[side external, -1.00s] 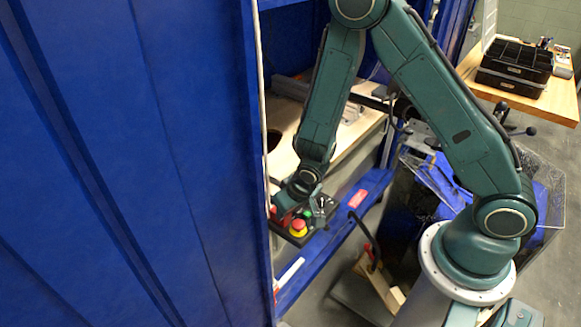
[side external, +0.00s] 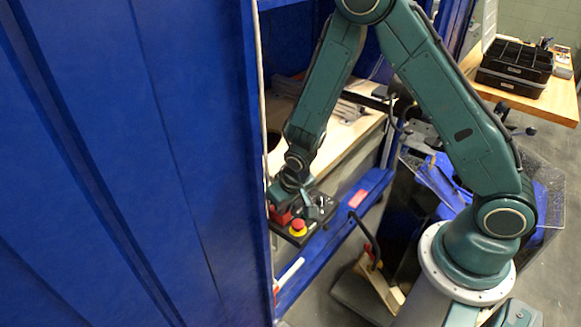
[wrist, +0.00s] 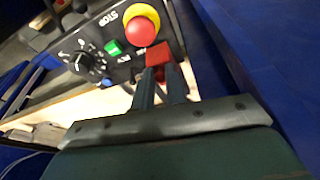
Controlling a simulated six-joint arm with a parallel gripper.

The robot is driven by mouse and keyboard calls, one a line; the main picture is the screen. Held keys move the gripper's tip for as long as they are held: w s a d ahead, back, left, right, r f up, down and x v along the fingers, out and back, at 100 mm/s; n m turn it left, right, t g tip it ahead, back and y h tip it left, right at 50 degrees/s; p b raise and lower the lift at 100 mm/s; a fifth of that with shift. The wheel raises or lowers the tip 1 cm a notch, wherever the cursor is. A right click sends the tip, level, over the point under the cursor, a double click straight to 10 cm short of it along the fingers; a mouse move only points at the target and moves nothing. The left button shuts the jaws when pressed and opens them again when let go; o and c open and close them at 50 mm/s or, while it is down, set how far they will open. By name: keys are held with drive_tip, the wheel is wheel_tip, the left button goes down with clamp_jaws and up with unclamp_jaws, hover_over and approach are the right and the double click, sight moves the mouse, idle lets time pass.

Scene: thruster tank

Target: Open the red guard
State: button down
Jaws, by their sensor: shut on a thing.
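The red guard (wrist: 163,58) is a small red block on the dark control panel (wrist: 112,70). It sits just below the red stop button with the yellow collar (wrist: 141,28) in the wrist view. My gripper (wrist: 160,82) is shut on the guard, its two fingers reaching it from below in that view. In the side external view the red guard (side external: 281,216) shows at the left of the panel, partly hidden by my gripper (side external: 287,200). How far the guard is raised I cannot tell.
A green button (wrist: 114,47) and a black rotary knob (wrist: 92,65) sit on the same panel close to the guard. The blue enclosure wall (side external: 150,160) stands close beside my gripper. A wooden surface (side external: 340,135) lies behind the panel.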

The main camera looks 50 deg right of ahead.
drive_tip(key=shift+w+r+g, duration=0.15)
drive_tip(key=shift+w+g, duration=0.2)
drive_tip(key=shift+g, duration=0.45)
drive_tip(key=c, duration=1.6)
unclamp_jaws()
drive_tip(key=shift+o, duration=0.7)
drive_tip(key=shift+w+r, duration=0.1)
drive_tip(key=shift+r, duration=0.1)
wheel_tip(320, 180, up, 14)
drive_tip(key=s+a, duration=0.1)
drive_tip(key=shift+s+f, duration=0.25)
drive_tip(key=shift+s, duration=0.05)
drive_tip(key=shift+o, duration=0.3)
